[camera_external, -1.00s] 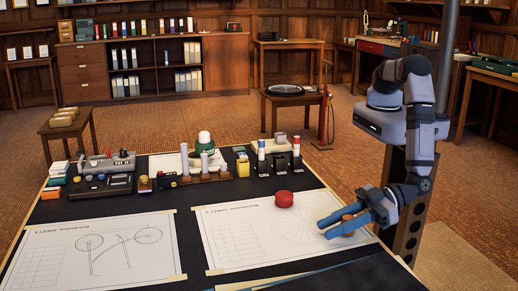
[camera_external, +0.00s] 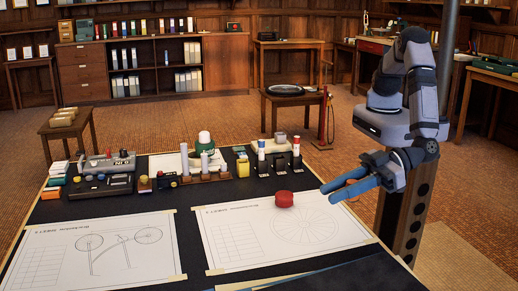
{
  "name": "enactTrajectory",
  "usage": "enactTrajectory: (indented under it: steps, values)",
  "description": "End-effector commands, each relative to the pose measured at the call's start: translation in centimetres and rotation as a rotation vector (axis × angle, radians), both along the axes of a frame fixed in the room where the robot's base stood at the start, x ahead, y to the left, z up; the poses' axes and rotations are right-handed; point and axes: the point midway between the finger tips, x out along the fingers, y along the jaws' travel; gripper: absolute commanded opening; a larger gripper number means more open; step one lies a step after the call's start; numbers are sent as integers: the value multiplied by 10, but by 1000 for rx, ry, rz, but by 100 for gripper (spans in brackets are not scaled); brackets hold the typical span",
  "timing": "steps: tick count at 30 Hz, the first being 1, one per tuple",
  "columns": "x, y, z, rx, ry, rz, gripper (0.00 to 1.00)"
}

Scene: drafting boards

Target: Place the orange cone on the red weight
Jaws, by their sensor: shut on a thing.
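The red weight (camera_external: 284,199) is a short round red disc lying on the right drawing sheet, near the top of its wheel drawing. My gripper (camera_external: 333,192) has blue fingers and is above the right edge of the board, to the right of the red weight and apart from it. The fingers are closed together on the orange cone, which they and the wrist hide from this view. The spot on the sheet where the orange showed before is bare.
The sheet around the red weight is clear. A second drawing sheet (camera_external: 92,250) lies to the left.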

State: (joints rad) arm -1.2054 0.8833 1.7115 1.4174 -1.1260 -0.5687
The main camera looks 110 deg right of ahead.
Motion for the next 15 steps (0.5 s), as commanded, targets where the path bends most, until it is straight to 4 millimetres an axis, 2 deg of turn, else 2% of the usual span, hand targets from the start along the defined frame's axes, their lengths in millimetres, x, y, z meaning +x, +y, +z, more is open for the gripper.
enactTrajectory:
  steps: [8, 11, 15]
  values:
    - [9, -9, -8, 0, 0, -22, 4]
    - [23, -20, -11, 5, -1, -56, 4]
    - [55, -44, 0, 10, -4, -130, 4]
